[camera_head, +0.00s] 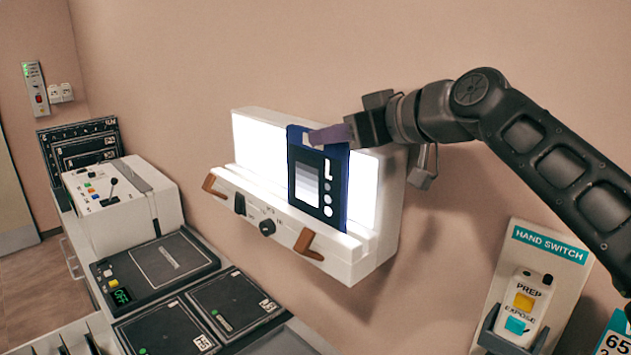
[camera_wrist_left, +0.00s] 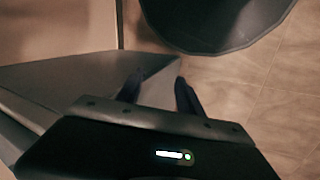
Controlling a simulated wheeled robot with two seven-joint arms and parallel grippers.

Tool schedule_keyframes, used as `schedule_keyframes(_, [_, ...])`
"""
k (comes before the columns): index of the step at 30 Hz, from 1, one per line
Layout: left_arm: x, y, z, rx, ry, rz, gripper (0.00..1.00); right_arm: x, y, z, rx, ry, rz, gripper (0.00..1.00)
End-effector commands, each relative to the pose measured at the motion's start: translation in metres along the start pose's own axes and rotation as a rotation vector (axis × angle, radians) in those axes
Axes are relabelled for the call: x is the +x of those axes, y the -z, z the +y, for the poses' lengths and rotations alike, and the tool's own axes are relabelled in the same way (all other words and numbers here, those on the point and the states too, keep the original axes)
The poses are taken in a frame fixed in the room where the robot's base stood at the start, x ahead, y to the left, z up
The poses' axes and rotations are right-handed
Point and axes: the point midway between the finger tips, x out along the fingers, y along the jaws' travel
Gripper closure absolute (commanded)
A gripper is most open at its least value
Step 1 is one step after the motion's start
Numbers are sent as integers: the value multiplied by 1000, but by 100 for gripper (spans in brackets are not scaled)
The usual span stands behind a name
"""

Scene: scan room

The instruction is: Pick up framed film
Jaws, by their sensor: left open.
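The framed film (camera_head: 318,198), a dark blue panel with grey steps and white marks, stands upright against the lit face of the white light box (camera_head: 250,140) on the wall. My right gripper (camera_head: 328,136) reaches in from the right at the film's top edge. One purplish finger overlaps the film's upper part; the other finger is not clearly visible, so its grip is unclear. My left gripper (camera_wrist_left: 160,92) shows only in the left wrist view, with its two dark fingers apart and nothing between them.
A hand switch holder (camera_head: 520,300) is at the lower right. A control console (camera_head: 125,210) and several dark cassettes (camera_head: 235,300) lie on the counter at left. Brown clips (camera_head: 308,244) stick out from the light box's front. Tiled floor (camera_wrist_left: 230,100) shows in the left wrist view.

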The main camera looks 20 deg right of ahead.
Motion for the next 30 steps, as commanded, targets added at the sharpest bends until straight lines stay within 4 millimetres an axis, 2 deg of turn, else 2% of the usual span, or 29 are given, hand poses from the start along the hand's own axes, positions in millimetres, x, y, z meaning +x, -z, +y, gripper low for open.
schedule_keyframes(4, [-13,-1,4,-2,3,-2,56,22,5,-2,0,3,-5,65])
schedule_keyframes(9, [-15,-2,4,-4,5,-4,56,41,2,-1,1,1,-3,65])
schedule_keyframes(28, [-14,-2,4,-4,5,-5,56,43,2,-1,0,0,-1,65])
schedule_keyframes(30, [-14,-2,4,-4,5,-5,56,43,2,-1,0,0,-1,71])
